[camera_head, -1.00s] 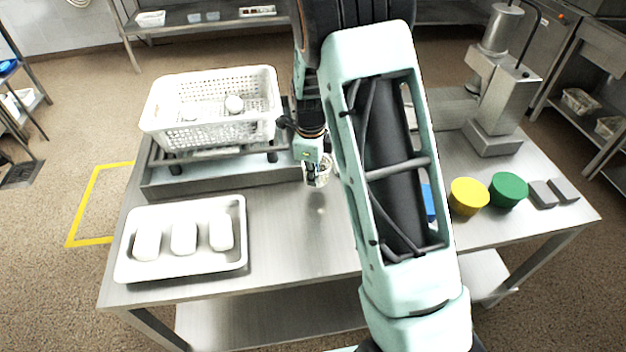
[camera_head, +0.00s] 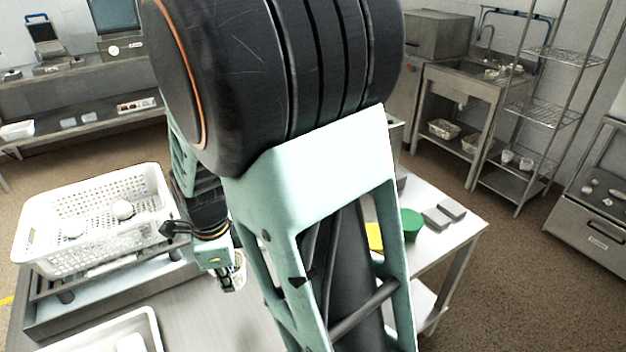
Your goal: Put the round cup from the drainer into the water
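My gripper (camera_head: 228,281) is at the lower middle, just right of the white perforated basket (camera_head: 45,262). A small, pale, round cup (camera_head: 240,268) is at its fingers, which look closed on its rim, and it hangs above the steel table. My arm hides part of the cup. The basket stands on a metal drainer frame (camera_head: 120,292) and holds a few small white items (camera_head: 122,209). No water surface can be made out. A steel sink unit (camera_head: 470,84) with a tap stands at the back right.
A white tray (camera_head: 150,322) is cut off at the bottom left. A green round tub (camera_head: 411,226), a yellow one (camera_head: 375,237) and grey blocks (camera_head: 437,217) sit on the table's right. A wire rack (camera_head: 540,115) and open floor lie beyond. My arm blocks the centre.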

